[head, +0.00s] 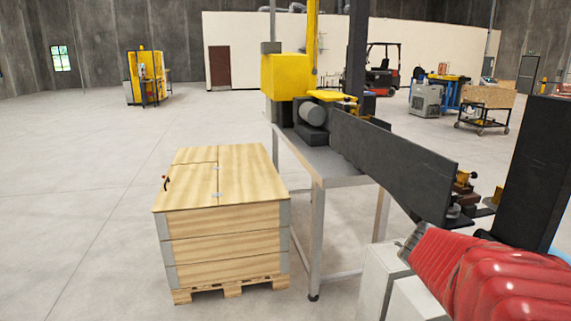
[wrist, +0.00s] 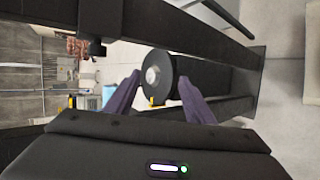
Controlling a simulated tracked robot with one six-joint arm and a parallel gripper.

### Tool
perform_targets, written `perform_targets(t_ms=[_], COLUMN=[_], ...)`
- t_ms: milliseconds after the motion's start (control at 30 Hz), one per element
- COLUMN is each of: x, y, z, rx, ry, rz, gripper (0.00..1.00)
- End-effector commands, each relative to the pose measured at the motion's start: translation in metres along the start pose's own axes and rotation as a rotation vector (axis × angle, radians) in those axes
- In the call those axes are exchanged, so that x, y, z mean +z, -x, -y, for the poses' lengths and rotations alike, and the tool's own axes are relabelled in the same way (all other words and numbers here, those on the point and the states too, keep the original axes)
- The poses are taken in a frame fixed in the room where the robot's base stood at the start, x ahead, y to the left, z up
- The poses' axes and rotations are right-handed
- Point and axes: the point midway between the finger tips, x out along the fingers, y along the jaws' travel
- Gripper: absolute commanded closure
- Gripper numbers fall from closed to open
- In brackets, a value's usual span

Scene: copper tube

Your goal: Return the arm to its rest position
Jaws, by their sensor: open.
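My arm (head: 490,278), in a ribbed red cover, reaches in from the lower right of the head view. My gripper (wrist: 159,76) shows in the wrist view as two purple fingers spread apart. It is open, with nothing held between the fingers. Beyond the fingertips is a black round roller (wrist: 160,75) with a pale hub. I cannot tell how far it is from the fingertips. In the head view I cannot make out the gripper clearly. No copper tube can be made out in either view.
A long machine with a dark side plate (head: 395,160) stands on a grey table (head: 318,160) close to my arm. A lidded wooden crate (head: 225,230) stands left of it. Open floor (head: 80,200) lies left; a forklift (head: 388,68) and carts are far back.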

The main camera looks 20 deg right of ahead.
Motion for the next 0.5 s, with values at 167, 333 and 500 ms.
perform_targets(t_ms=[167, 333, 500], x=[-0.002, -0.006, -0.007], y=[0.026, 0.068, 0.120], z=[0.060, 0.114, 0.164], rx=[-0.200, -0.385, -0.568], ry=[-0.014, -0.030, -0.039], rz=[-0.090, -0.203, -0.332], gripper=[0.51, 0.51, 0.51])
